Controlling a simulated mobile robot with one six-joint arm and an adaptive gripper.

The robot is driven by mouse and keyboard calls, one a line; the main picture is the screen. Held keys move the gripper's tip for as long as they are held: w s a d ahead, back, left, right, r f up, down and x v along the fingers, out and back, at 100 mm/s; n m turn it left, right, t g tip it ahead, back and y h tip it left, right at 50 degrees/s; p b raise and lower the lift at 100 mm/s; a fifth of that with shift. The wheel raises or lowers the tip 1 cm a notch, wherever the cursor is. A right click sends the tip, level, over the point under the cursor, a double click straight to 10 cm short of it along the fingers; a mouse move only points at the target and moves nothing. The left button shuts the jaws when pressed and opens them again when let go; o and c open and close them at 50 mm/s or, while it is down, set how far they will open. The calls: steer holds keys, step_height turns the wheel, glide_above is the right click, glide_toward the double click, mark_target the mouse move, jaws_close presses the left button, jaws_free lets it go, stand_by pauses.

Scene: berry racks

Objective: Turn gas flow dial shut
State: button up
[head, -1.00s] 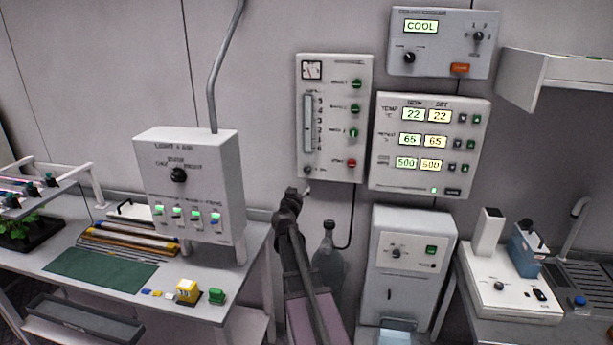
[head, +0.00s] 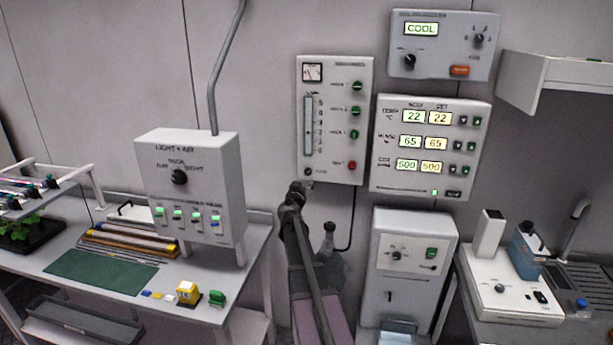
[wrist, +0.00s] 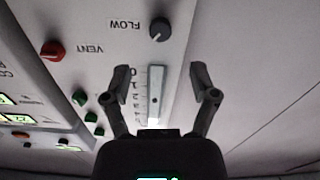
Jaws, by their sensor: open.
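The gas panel (head: 335,75) is a pale box on the wall with a gauge at its top left, a vertical flow tube and several knobs. The flow dial (head: 308,171) is a small dark round knob at its lower left corner. In the wrist view the grey flow dial (wrist: 160,28) shows beside the upside-down word FLOW; its exact setting is hard to read. My gripper (wrist: 160,82) is open and empty, its two fingers apart. The dial appears beyond the fingertips, centred between them and not touched. In the head view my gripper (head: 305,187) is just below the dial.
The red vent knob (wrist: 52,50) is beside the flow dial on the same panel. A climate panel (head: 385,180) hangs at its right. A grey cabinet (head: 408,265) stands below. The light box (head: 225,160) is at the left, with bare wall between.

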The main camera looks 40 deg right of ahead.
mark_target(307, 173)
steer(key=x, duration=0.8)
steer(key=shift+w+d, duration=0.1)
steer(key=shift+d, duration=0.05)
jaws_close()
steer(key=shift+a, duration=0.25)
steer(key=shift+d, duration=0.2)
